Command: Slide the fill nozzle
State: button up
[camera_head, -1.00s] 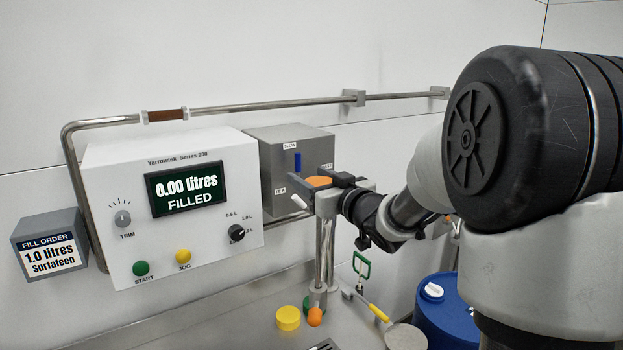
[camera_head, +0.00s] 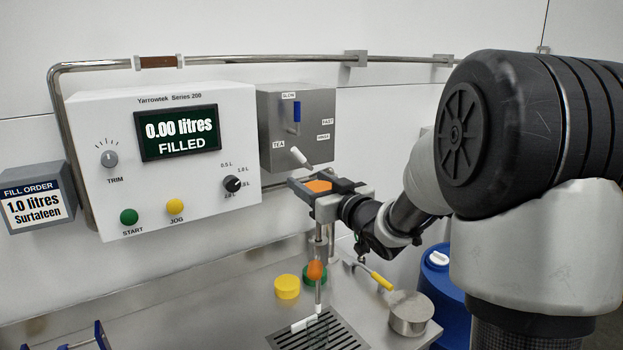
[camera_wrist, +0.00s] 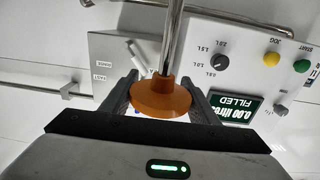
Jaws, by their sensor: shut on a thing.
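My gripper (camera_head: 312,187) is shut on an orange collar (camera_head: 318,185) at the top of the fill nozzle, in front of and below the grey valve box. In the wrist view the collar (camera_wrist: 161,98) sits between my two fingers (camera_wrist: 160,95), with a steel rod (camera_wrist: 172,35) running out of it. In the head view steel tubing (camera_head: 319,240) hangs below my gripper. An orange ball (camera_head: 316,270) with a thin stem is lower down, over the drain grate (camera_head: 345,335). My gripper hides part of the nozzle's top.
The white filler panel (camera_head: 240,160) reads 0.00 litres filled. The grey valve box (camera_head: 315,105) has a blue lever (camera_head: 297,112) and a white lever (camera_head: 299,156).

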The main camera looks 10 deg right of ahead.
jog(key=shift+f+b, duration=0.3)
jog(key=shift+f, duration=0.65)
jog(key=o, duration=1.5)
jog(key=shift+r, duration=0.1)
jog(key=shift+o, duration=0.2)
jog(key=shift+s, duration=0.1)
jog(key=v, duration=1.7)
jog(key=shift+s+p, duration=0.15)
jog(key=shift+p, duration=0.2)
jog(key=shift+d, duration=0.1)
